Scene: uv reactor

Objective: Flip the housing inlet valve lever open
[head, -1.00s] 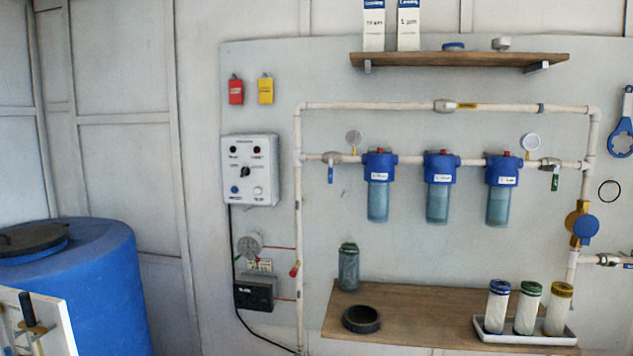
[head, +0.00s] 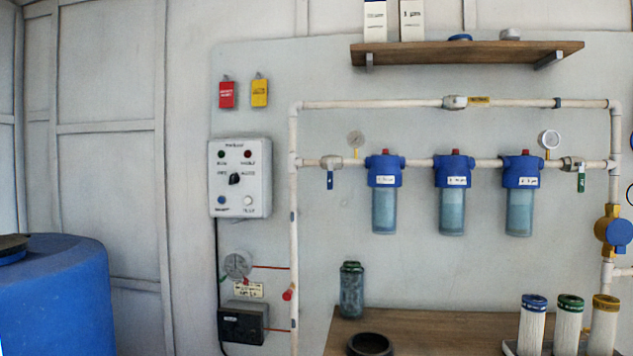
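On the wall panel, a white pipe runs through several blue-capped filter housings (head: 384,195). At the right end is a valve (head: 572,163) with a green lever (head: 581,181), also hanging down. The bypass pipe above has a valve body (head: 455,102) with a yellow lever or tag (head: 480,101) lying along the pipe. Which lever is named the inlet is not readable. My gripper is not in view.
A control box (head: 240,178) is left of the pipes. A wooden bench (head: 440,328) holds a jar (head: 351,290), a black ring (head: 370,344) and several filter cartridges (head: 567,325). A shelf (head: 450,53) is above. A blue barrel (head: 55,295) stands at the lower left.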

